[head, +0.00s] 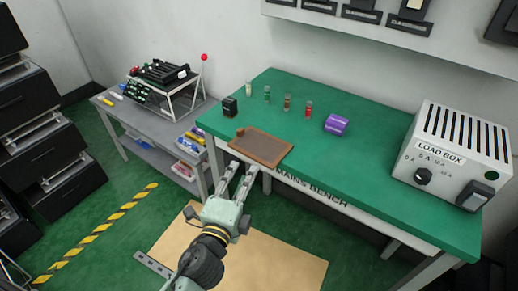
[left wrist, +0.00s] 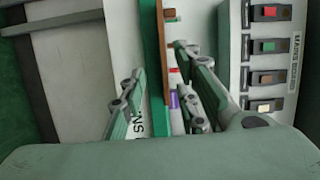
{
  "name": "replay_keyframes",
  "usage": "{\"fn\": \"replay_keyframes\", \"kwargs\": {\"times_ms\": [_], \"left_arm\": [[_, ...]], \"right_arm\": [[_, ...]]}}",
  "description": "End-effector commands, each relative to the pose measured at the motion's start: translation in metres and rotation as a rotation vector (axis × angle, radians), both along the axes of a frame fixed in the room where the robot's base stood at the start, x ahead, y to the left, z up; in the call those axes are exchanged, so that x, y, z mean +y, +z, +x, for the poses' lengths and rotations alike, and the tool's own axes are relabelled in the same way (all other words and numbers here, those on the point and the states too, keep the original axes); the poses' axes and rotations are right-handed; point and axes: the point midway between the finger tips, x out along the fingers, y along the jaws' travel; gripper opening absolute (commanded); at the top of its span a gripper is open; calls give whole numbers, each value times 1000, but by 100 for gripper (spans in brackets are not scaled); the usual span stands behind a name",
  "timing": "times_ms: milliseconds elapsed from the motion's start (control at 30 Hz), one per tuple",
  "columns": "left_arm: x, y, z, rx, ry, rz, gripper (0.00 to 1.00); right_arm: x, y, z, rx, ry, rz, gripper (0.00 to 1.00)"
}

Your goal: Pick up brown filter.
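The brown filter (head: 287,102) is a small upright cylinder on the green bench. It is in a row with a cream filter (head: 249,88), a green filter (head: 267,95) and a red filter (head: 308,109). My left gripper (head: 242,168) is open and empty, with its fingers pointing at the bench's front edge. It is in front of the brown tray and well short of the filters. Its two fingers stand apart in the left wrist view (left wrist: 158,70). My right gripper is not in view.
A brown-rimmed tray (head: 260,147) lies at the bench's front edge. A purple cylinder (head: 336,124) lies right of the filters, and a black block (head: 230,106) stands at the left. A load box (head: 455,150) fills the right end. A grey side table (head: 150,125) stands left.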

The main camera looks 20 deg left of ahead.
Motion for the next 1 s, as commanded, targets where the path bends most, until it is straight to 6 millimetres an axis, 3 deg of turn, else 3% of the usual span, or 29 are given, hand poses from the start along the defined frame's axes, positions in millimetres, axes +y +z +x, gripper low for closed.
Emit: {"fn": "replay_keyframes", "kwargs": {"times_ms": [133, 700, 1000], "left_arm": [[0, 14, 7, -29, 1, 19, 29], [3, 5, 74, -25, 1, 14, 29], [3, 4, 78, -24, 1, 14, 28]], "right_arm": [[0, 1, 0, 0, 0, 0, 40], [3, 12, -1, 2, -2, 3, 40], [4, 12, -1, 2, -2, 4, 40]]}}
